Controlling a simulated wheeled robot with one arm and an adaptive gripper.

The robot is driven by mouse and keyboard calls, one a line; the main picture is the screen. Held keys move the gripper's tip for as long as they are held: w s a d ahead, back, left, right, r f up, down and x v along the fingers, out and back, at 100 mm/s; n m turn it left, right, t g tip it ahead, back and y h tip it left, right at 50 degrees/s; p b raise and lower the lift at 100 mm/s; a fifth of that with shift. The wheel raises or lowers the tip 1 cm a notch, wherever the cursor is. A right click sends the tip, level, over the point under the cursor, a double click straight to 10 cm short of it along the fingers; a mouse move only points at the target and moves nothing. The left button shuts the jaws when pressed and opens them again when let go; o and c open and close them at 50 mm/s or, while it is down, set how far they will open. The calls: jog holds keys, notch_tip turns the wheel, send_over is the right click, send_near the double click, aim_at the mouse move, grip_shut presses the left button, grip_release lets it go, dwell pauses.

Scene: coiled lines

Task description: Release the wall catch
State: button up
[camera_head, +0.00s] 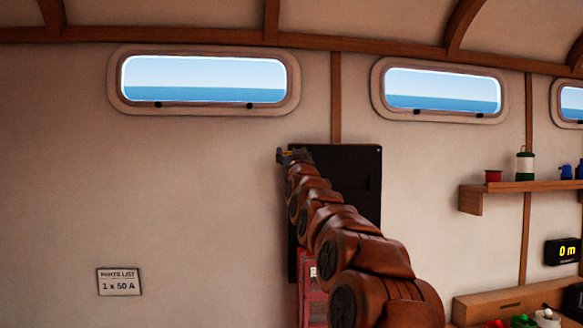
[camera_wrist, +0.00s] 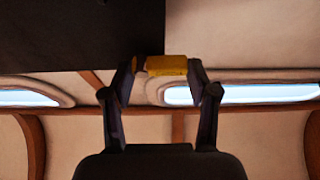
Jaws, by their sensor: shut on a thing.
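A black panel (camera_head: 355,170) stands against the cream wall, and my arm covers much of its left part. It also fills the upper left of the wrist view (camera_wrist: 75,40). A small yellow piece (camera_wrist: 167,66), which looks like the wall catch, sits between my fingertips beside the panel's edge. My gripper (camera_wrist: 163,68) is shut on it, one finger on each side. In the head view my gripper (camera_head: 289,155) is small and dark at the panel's upper left corner. How the yellow piece joins the panel or wall is hidden.
A red item (camera_head: 311,285) shows below the panel, partly behind my arm. A wooden shelf (camera_head: 520,187) with small containers is on the right, above a black "0 m" display (camera_head: 563,251). A parts-list sign (camera_head: 119,282) hangs lower left.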

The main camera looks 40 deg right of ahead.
jog(key=shift+m, duration=0.3)
jog(key=o, duration=1.2)
jog(key=shift+c, duration=0.2)
jog(key=v, duration=1.2)
